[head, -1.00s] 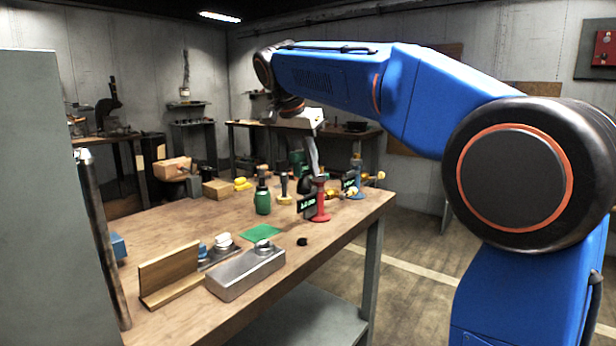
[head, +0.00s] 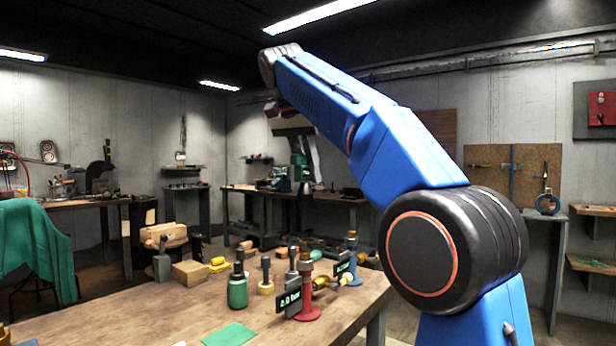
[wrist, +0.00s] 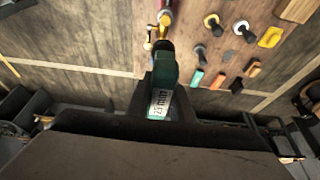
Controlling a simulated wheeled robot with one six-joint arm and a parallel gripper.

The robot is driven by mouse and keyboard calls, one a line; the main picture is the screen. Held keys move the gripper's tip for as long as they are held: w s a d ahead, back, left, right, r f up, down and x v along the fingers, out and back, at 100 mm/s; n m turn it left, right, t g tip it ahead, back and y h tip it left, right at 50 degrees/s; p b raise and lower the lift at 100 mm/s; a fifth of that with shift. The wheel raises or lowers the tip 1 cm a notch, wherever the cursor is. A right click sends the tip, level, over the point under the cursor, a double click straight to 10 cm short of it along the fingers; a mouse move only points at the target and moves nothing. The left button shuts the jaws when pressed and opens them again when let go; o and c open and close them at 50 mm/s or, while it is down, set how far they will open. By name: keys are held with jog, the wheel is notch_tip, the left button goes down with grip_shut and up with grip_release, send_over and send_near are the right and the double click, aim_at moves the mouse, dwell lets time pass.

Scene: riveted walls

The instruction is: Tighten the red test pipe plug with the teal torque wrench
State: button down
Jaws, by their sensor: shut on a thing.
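My gripper (head: 304,165) is raised well above the workbench in the head view. It is shut on the dark teal torque wrench (wrist: 164,72), whose body with a small lit display sits between the jaws in the wrist view. The wrench also shows as a dark green shape (head: 299,166) in the head view. The red test pipe stand (head: 306,300) stands upright on the bench below, apart from the wrench, with a small "bar" display (head: 289,302) beside it. Its red part shows at the top of the wrist view (wrist: 166,8). I cannot make out the plug itself clearly.
A green-bodied tool (head: 238,290), a yellow-based one (head: 266,286) and a blue stand (head: 351,262) stand close around the red stand. A wooden block (head: 190,272) and a green mat (head: 230,334) lie on the bench. Air around the raised gripper looks clear.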

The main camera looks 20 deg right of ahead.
jog(key=shift+f, duration=0.1)
notch_tip(320, 180, down, 12)
jog(key=shift+r, duration=0.25)
dwell(1.1)
jog(key=shift+f, duration=1.35)
dwell(1.8)
jog(key=shift+s+m+g, duration=0.15)
jog(key=shift+m+g, duration=0.35)
jog(key=shift+m, duration=0.7)
jog(key=shift+s+d+m+g+h, duration=0.15)
jog(key=shift+m+g+h, duration=0.2)
jog(key=shift+m, duration=0.85)
jog(key=shift+s+m+g, duration=0.15)
jog(key=shift+m+g, duration=0.4)
jog(key=shift+m, duration=0.65)
